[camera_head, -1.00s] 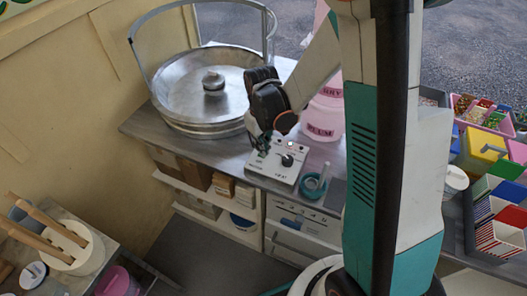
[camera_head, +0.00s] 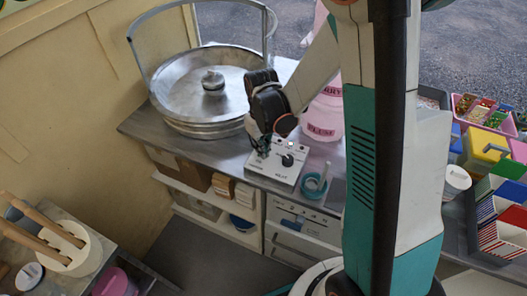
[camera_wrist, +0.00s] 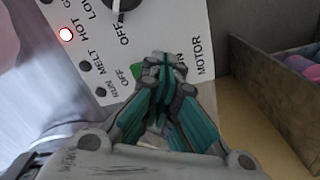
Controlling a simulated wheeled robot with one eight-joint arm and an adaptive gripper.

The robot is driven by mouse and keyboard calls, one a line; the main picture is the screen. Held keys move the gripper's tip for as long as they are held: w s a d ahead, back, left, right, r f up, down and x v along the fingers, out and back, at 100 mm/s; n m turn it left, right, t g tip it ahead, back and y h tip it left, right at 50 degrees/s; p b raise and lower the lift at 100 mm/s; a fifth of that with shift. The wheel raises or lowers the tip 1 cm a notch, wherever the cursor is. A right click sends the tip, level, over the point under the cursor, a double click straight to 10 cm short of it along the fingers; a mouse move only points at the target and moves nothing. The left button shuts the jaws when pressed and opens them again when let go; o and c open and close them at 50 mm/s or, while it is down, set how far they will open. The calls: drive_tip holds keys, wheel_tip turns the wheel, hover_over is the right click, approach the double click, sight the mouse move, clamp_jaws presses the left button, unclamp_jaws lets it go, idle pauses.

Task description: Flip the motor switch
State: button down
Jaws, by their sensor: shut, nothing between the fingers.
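The white control box (camera_head: 283,175) stands on the metal counter beside the spinner pan. In the wrist view its panel (camera_wrist: 118,78) shows the words HOT, LOW, MELT, RUN, OFF and MOTOR. A black knob (camera_head: 287,160) sits on it, and a lamp (camera_wrist: 66,34) near HOT is lit. My gripper (camera_head: 262,150) is shut and empty, low over the left part of the box. In the wrist view its fingertips (camera_wrist: 166,62) are beside the MOTOR label and cover the motor switch area. I cannot see the switch lever or tell whether the fingers touch it.
The round metal pan (camera_head: 205,85) with a hoop handle is just left of my gripper. A pink labelled tub (camera_head: 325,115) is behind right of the box, and a teal ring-shaped holder (camera_head: 314,185) is close on its right. Shelves with boxes (camera_head: 195,176) are below.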

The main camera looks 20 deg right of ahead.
drive_tip(key=shift+f, duration=0.2)
drive_tip(key=shift+r, duration=0.15)
drive_tip(key=shift+r+p, duration=2.1)
drive_tip(key=shift+r, duration=1.3)
drive_tip(key=s+r+m+t+b, duration=0.3)
drive_tip(key=s+r+t+b, duration=0.3)
drive_tip(key=s+r, duration=0.7)
drive_tip(key=shift+s+r+t, duration=0.35)
drive_tip(key=shift+s+t, duration=0.25)
drive_tip(key=shift+s, duration=0.6)
